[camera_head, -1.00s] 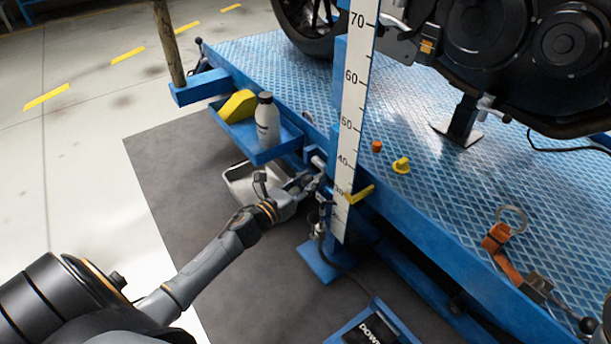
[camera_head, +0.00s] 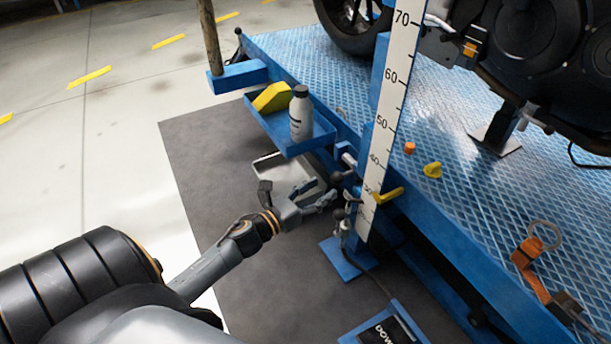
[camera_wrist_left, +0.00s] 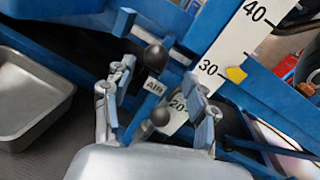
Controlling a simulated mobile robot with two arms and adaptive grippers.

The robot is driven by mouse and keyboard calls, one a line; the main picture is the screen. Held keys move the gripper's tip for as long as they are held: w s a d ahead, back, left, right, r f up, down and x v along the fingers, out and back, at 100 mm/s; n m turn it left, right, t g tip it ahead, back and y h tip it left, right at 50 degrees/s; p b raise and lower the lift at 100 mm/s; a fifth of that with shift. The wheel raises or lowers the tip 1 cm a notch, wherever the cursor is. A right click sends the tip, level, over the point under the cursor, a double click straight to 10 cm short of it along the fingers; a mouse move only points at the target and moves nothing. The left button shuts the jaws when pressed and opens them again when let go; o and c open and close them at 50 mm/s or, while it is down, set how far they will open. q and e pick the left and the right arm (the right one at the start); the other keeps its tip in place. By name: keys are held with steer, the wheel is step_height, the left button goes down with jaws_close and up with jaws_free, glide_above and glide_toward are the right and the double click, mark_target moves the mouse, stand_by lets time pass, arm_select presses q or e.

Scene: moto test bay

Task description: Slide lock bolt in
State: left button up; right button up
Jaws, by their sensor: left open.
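My left gripper (camera_head: 303,194) is open beside the blue post at the lift's near edge, its fingers toward the post. In the left wrist view, its spread fingers (camera_wrist_left: 156,88) frame two black ball knobs, an upper one (camera_wrist_left: 155,56) and a lower one (camera_wrist_left: 160,115). An "AIR" label (camera_wrist_left: 155,87) sits between them. A dark knob also shows beyond the fingertips in the head view (camera_head: 337,177). I cannot tell for sure which knob belongs to the lock bolt, nor whether a finger touches one. My right gripper is not in view.
The white height scale (camera_head: 388,100) stands right of the gripper, with a yellow pointer (camera_head: 388,195). A blue side tray (camera_head: 290,146) holds a bottle (camera_head: 301,115) and a yellow block (camera_head: 272,97). A grey metal pan (camera_head: 275,170) lies behind the gripper. The lift deck (camera_head: 450,190) carries a motorcycle.

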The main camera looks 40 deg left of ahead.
arm_select(q)
steer(key=shift+s+a, duration=0.25)
steer(key=shift+s, duration=1)
steer(key=shift+s+a, duration=0.2)
steer(key=shift+s, duration=1.05)
